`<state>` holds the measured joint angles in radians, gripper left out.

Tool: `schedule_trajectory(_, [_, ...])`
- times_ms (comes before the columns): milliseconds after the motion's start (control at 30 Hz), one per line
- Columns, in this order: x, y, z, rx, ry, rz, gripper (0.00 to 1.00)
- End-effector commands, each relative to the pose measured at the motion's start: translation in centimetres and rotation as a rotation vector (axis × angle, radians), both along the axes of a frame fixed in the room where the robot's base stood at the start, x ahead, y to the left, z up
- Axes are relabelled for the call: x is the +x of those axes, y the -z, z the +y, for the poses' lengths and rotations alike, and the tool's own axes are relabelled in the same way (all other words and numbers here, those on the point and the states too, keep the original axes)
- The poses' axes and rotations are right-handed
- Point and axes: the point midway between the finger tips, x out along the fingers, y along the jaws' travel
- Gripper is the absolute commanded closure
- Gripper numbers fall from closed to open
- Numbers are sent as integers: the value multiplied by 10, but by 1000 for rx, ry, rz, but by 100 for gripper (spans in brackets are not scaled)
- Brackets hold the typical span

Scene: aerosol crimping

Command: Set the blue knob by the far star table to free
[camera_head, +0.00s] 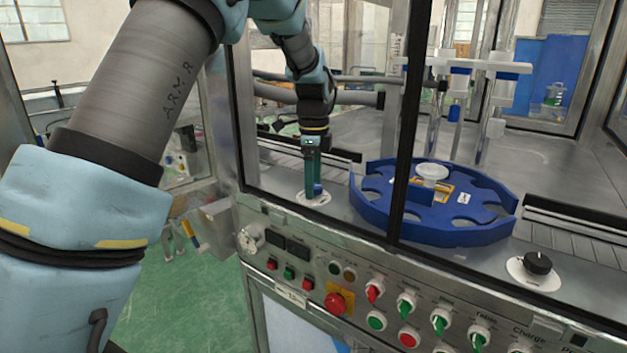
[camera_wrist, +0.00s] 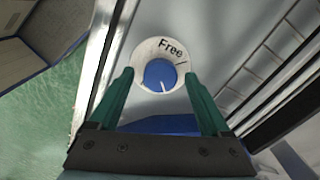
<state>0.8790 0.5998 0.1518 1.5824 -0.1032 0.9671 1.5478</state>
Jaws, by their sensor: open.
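The blue knob (camera_wrist: 160,75) sits on a round white dial plate (camera_wrist: 144,58) in the wrist view. The word "Free" is printed at the plate's top, and a short dark tick shows at its right. The white line on the knob points toward the picture's bottom, away from "Free". My gripper (camera_wrist: 159,78) is open, with one green finger on each side of the knob; I cannot tell whether either touches it. In the head view my gripper (camera_head: 313,183) points down at the knob (camera_head: 318,189), which it partly hides, left of the blue star table (camera_head: 376,210).
A black knob (camera_head: 538,262) on a white dial stands right of the star table. A dark frame post (camera_head: 404,150) crosses in front of the star table. The control panel (camera_head: 380,268) with several buttons and switches runs along the front.

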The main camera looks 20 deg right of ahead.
Motion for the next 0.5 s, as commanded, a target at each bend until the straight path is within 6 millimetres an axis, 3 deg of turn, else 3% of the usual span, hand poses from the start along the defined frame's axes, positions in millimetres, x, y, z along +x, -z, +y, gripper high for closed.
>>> schedule_trajectory(67, [0, 0, 0, 0, 0, 0, 23])
schedule_trajectory(500, [0, 0, 0, 0, 0, 0, 73])
